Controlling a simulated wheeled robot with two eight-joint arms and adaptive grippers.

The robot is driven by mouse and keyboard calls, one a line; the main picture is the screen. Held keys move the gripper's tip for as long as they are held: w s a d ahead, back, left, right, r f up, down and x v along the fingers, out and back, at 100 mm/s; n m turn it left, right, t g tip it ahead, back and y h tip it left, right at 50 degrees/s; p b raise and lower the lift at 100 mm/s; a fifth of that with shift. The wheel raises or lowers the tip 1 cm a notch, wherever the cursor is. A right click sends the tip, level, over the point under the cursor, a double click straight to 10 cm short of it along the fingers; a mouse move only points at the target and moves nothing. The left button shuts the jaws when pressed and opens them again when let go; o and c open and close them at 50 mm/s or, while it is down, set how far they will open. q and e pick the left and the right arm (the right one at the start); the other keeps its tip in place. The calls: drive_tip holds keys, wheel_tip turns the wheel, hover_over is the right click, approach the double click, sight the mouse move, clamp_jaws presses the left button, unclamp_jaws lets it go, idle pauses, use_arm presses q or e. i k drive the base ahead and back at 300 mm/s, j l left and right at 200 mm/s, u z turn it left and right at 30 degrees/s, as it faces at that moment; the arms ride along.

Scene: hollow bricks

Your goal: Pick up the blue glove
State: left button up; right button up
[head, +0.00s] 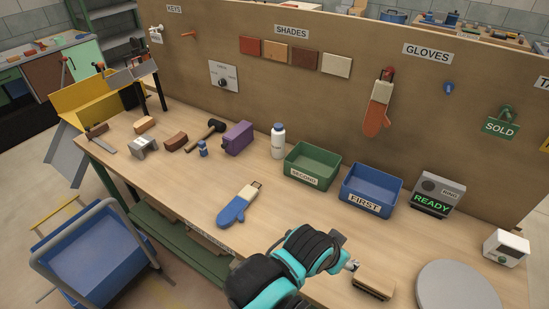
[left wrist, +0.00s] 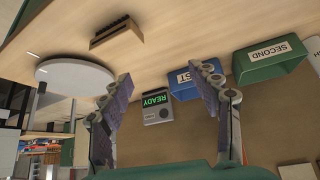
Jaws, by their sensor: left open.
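The blue glove (head: 233,211) lies flat on the workbench in the head view, with a cream cuff and a small brown tab pointing up and right. It does not show in the left wrist view. My left gripper (head: 346,252) is right of and apart from the glove, near the brush; its fingers are mostly hidden by my arm there. In the left wrist view my left gripper (left wrist: 164,76) is open, with nothing between its fingers. My right gripper is not in view.
A green SECOND bin (head: 312,166), a blue FIRST bin (head: 371,190) and a READY box (head: 438,195) line the back. A brush (head: 374,283) and round grey disc (head: 457,287) lie right. A red glove (head: 378,108) hangs on the board. Bench around the blue glove is clear.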

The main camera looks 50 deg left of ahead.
sight(234, 210)
drive_tip(key=l+u, duration=0.1)
drive_tip(key=u, duration=0.4)
drive_tip(key=k+l+u, duration=0.1)
drive_tip(key=u, duration=0.4)
drive_tip(key=k+u, duration=0.1)
drive_tip(key=u, duration=0.4)
drive_tip(key=k+u, duration=0.1)
drive_tip(key=u, duration=0.4)
drive_tip(key=i+j+z, duration=0.25)
drive_tip(key=i+j, duration=0.25)
drive_tip(key=j, duration=0.15)
drive_tip(key=i+j+z, duration=0.15)
drive_tip(key=j, duration=0.2)
drive_tip(key=i+j+z, duration=0.15)
drive_tip(key=j, duration=0.25)
drive_tip(key=i+z, duration=0.1)
drive_tip(key=z, duration=1.3)
